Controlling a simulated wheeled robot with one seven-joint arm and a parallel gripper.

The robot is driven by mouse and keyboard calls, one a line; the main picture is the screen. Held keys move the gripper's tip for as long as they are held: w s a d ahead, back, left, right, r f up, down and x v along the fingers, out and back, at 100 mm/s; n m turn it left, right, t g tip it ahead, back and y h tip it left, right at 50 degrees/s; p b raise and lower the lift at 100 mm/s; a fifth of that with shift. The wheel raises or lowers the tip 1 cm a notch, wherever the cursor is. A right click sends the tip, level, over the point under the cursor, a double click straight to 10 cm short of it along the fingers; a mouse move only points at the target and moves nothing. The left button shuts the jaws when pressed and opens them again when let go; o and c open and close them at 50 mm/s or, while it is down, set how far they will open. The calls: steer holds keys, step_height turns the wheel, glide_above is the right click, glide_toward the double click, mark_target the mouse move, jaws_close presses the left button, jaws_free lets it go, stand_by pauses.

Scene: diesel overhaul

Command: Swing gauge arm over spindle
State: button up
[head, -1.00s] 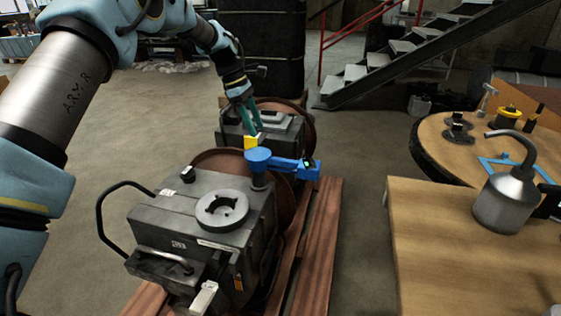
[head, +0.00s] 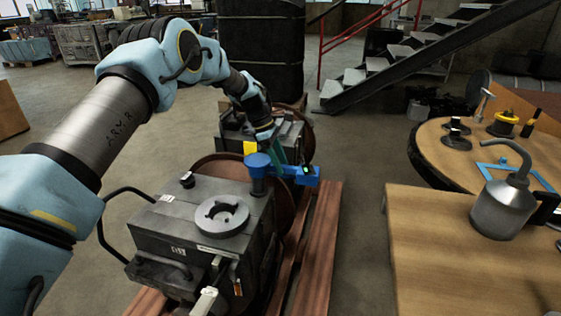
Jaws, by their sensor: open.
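A grey round collar with a dark centre (head: 220,215), which looks like the spindle, sits on top of the housing, uncovered. My gripper (head: 281,154) points down at the gauge arm, just right of the post. Its teal fingers are open and partly hidden behind the arm; I cannot tell whether they touch it.
The grey housing (head: 170,235) stands on a reddish wooden pallet (head: 318,250). A wooden bench (head: 440,260) with an oil can (head: 502,208) stands right, across a floor gap.

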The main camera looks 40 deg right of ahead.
steer(key=shift+f, duration=0.1)
jaws_close()
stand_by(0.4)
stand_by(1.0)
